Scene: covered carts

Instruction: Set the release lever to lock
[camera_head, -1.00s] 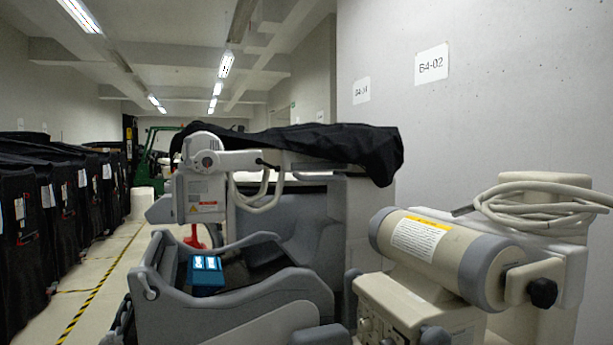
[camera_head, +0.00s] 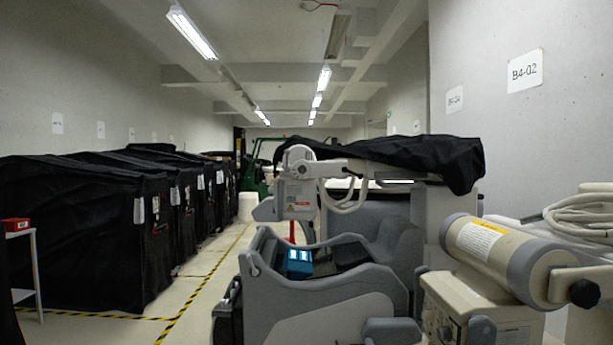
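No release lever can be made out for certain in the head view. A grey and white wheeled machine (camera_head: 310,305) stands in the middle, with a jointed white arm (camera_head: 297,190) and a blue box with light panels (camera_head: 299,262) in its tray. A black cover (camera_head: 400,158) lies over the top of its rear part. A beige machine with a thick cylinder (camera_head: 495,252) stands at the right, with a dark knob (camera_head: 584,292) on its end. Neither of my grippers shows in this view.
Several black-covered carts (camera_head: 85,235) line the left wall. A white stand (camera_head: 33,270) with a red box (camera_head: 16,225) is at the far left. Yellow-black floor tape (camera_head: 207,288) marks a clear aisle. A wall (camera_head: 520,120) closes the right side.

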